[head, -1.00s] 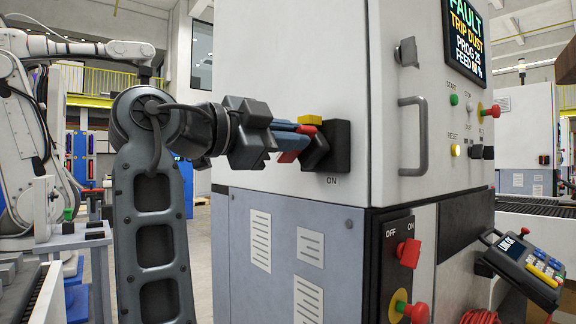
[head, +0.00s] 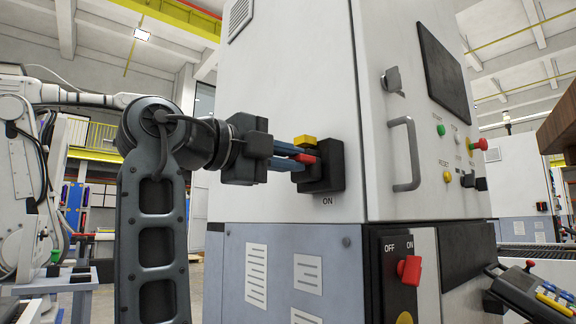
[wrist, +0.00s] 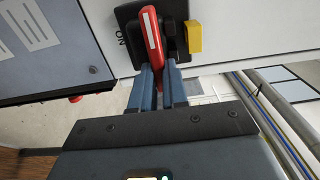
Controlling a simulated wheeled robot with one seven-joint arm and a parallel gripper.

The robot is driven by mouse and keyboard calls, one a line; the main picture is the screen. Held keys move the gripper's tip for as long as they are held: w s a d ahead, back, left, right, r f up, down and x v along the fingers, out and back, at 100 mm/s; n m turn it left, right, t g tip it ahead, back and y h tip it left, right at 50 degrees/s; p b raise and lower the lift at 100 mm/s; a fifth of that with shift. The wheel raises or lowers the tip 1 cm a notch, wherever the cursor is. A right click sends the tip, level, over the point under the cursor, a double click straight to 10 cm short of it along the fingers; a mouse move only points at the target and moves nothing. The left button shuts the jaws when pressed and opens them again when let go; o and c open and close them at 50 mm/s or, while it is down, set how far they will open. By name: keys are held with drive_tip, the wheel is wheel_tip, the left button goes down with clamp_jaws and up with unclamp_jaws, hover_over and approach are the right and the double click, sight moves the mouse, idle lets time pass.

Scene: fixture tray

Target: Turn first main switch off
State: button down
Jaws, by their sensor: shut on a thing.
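The main switch is a black box (head: 333,168) on the left side wall of the white cabinet, with "ON" printed below it. Its red handle (head: 306,159) is partly hidden by my fingers; in the wrist view the red handle (wrist: 152,38) shows a white stripe and runs down between the fingers. My gripper (head: 297,158) reaches in from the left, and its blue fingers are closed on the handle. In the wrist view my gripper (wrist: 157,80) pinches the handle's lower end. A yellow tab (wrist: 194,37) sits beside the handle.
A second red switch (head: 409,269) marked OFF and ON is on the lower front panel. The cabinet front has a grey door handle (head: 405,154), a dark screen (head: 443,72) and several buttons. A control pendant (head: 530,288) stands at lower right.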

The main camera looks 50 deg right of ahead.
drive_tip(key=shift+f, duration=0.1)
idle(0.3)
drive_tip(key=c, duration=1.1)
unclamp_jaws()
drive_tip(key=shift+c, duration=0.2)
drive_tip(key=p+v, duration=0.1)
drive_tip(key=v, duration=0.6)
drive_tip(key=shift+a, duration=0.4)
drive_tip(key=shift+w, duration=0.15)
